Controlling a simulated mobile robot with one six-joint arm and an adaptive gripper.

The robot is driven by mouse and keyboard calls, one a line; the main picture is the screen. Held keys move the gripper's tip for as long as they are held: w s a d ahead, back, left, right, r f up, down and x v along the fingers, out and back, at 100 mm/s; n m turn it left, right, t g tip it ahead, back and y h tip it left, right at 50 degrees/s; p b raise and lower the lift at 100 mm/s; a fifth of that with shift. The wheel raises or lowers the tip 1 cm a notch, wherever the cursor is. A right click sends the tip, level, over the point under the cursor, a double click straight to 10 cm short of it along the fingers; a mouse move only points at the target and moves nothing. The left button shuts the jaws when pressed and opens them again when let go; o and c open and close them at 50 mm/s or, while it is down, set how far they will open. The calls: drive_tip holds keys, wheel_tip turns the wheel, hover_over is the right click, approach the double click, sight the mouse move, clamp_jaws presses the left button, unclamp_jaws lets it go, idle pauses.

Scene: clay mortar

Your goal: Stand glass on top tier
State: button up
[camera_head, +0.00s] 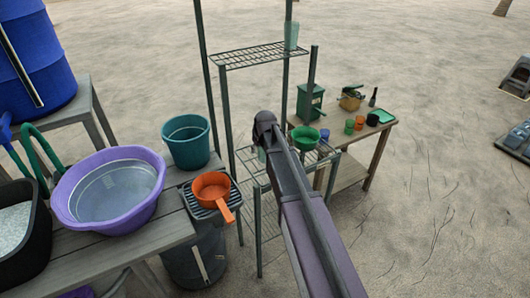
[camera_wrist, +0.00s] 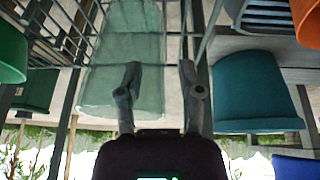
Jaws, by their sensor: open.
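A translucent pale green glass (camera_wrist: 122,45) fills the upper middle of the wrist view, which is upside down. My gripper (camera_wrist: 160,85) is open; its left finger overlaps the glass in the picture and its right finger is beside it. I cannot tell whether they touch. In the head view, this glass (camera_head: 262,154) shows partly behind my arm, on the lower tier of a metal rack. The fingers are hidden there. The rack's wire top tier (camera_head: 240,56) is higher up. Another pale glass (camera_head: 291,36) stands at its right end.
Rack posts (camera_head: 212,95) rise close to my arm. A green bowl (camera_head: 306,138) and a blue cup (camera_head: 324,134) are right of it. A teal bucket (camera_head: 187,142) and orange pan (camera_head: 211,187) are left. The top tier's left and middle are clear.

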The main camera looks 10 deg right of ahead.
drive_tip(key=shift+c, duration=0.2)
clamp_jaws()
drive_tip(key=shift+r, duration=0.15)
wheel_tip(320, 180, up, 3)
drive_tip(key=p, duration=0.3)
drive_tip(key=shift+r+p, duration=0.15)
drive_tip(key=shift+p, duration=0.15)
drive_tip(key=s+r+p, duration=0.1)
drive_tip(key=s, duration=1.5)
drive_tip(key=shift+d+r, duration=0.2)
drive_tip(key=shift+d, duration=0.2)
